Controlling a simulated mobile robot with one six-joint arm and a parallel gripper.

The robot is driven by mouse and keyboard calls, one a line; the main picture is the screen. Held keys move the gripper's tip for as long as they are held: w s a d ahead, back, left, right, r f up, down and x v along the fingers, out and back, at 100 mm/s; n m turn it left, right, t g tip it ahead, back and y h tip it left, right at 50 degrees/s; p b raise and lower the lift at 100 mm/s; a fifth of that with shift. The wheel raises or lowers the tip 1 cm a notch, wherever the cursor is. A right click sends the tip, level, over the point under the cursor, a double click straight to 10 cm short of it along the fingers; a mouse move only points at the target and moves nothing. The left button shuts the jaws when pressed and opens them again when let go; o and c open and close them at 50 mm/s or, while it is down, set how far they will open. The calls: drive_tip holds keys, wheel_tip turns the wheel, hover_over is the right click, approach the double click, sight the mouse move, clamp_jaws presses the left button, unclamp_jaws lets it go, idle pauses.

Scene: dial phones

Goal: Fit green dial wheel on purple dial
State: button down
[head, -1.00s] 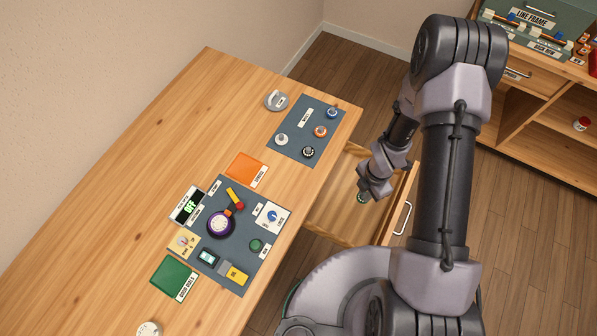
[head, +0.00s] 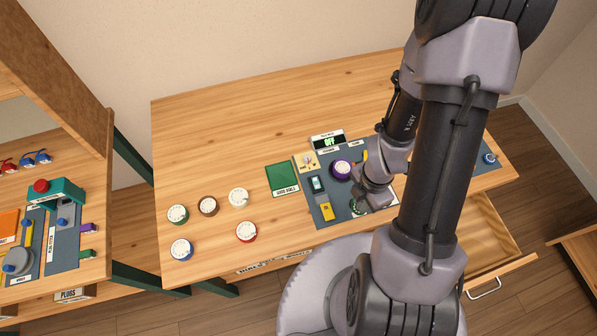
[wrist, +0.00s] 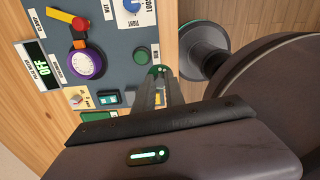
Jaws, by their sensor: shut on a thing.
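The purple dial (head: 341,169) is on the dark panel, with a pale round face inside a purple rim; it also shows in the wrist view (wrist: 84,65). A green-rimmed dial wheel with a white face (head: 178,213) lies at the table's left end, well apart from my gripper. My gripper (wrist: 159,76) is over the panel's front edge in the wrist view, close by the green button (wrist: 141,57). It is shut on a small greenish thing, mostly hidden by the fingers; I cannot tell what it is. In the head view my arm hides part of the panel.
Brown (head: 208,206), white (head: 238,198), red (head: 246,231) and blue (head: 181,248) dial wheels lie near the green one. A green mat (head: 282,180) lies left of the panel. The drawer (head: 490,230) stands open at right. The table's back left is clear.

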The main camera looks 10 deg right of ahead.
drive_tip(key=shift+w+a+r, duration=0.15)
drive_tip(key=shift+w+a, duration=0.05)
hover_over(343, 167)
drive_tip(key=shift+f+p, duration=0.3)
drive_tip(key=shift+f, duration=0.65)
drive_tip(key=shift+f+b, duration=0.7)
drive_tip(key=shift+f, duration=1.25)
drive_tip(key=c, duration=1.4)
unclamp_jaws()
drive_tip(key=a+r+m+t+p, duration=0.1)
drive_tip(key=a+r+m+p, duration=0.15)
drive_tip(key=r, duration=0.95)
drive_tip(key=a+r+m+t+p, duration=0.15)
drive_tip(key=r+m, duration=0.25)
drive_tip(key=r, duration=0.9)
drive_tip(key=s+a+r+m+t+y, duration=0.1)
drive_tip(key=s+a+r+m, duration=0.5)
drive_tip(key=s+r+m, duration=0.2)
drive_tip(key=s+a+r+m+t+y, duration=0.1)
drive_tip(key=s+a+r+m+t, duration=0.1)
drive_tip(key=s+a+r+m, duration=0.4)
drive_tip(key=s+r+m, duration=0.2)
drive_tip(key=s+m, duration=0.1)
drive_tip(key=m, duration=0.1)
drive_tip(key=shift+s+r+b, duration=0.3)
drive_tip(key=shift+s+r, duration=0.05)
